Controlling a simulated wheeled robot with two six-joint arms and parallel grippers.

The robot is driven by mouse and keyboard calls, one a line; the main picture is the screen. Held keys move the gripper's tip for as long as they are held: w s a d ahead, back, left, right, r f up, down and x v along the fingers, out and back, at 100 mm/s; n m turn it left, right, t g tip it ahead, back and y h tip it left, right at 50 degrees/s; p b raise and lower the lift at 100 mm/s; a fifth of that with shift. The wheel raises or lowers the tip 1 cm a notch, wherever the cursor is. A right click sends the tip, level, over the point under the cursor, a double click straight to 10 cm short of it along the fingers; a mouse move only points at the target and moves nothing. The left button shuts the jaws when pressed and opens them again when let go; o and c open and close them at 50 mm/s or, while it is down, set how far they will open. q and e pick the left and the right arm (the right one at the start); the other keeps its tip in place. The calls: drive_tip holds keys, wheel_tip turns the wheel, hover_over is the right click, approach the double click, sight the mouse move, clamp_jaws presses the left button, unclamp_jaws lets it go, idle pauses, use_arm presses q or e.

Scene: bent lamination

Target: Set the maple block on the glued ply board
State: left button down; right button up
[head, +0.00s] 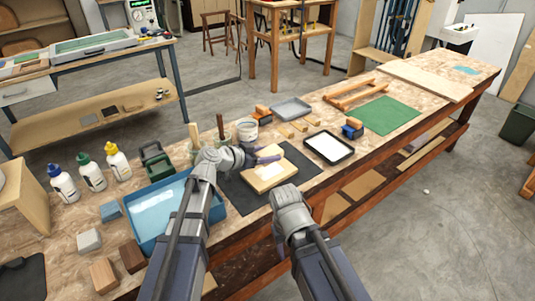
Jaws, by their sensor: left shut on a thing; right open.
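The ply board (287,173) is a pale tan panel lying on a dark mat, with a whitish patch, perhaps glue, on its top. My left gripper (268,159) is shut just above the board's far left part; what it holds is too small and hidden to make out. My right gripper (290,196) is open near the table's front edge, right of and below the board, and its fingers are mostly hidden. Several small light wooden blocks (285,130) lie behind the board. I cannot tell which block is the maple one.
A blue tray (128,216) stands left of the dark mat (236,192). Glue bottles (91,171) stand behind it. Brown blocks (103,276) lie at front left. A black tray (345,157) with a white sheet is right of the board. A green mat (384,116) lies farther right.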

sight(267, 172)
use_arm(q)
drive_tip(key=shift+f+b, duration=2.3)
drive_tip(key=shift+f, duration=0.35)
drive_tip(key=shift+f, duration=0.15)
drive_tip(key=shift+c, duration=0.2)
unclamp_jaws()
drive_tip(key=shift+o, duration=0.2)
drive_tip(key=shift+r+p, duration=2.9)
drive_tip(key=shift+r, duration=0.15)
drive_tip(key=shift+s+f, duration=0.1)
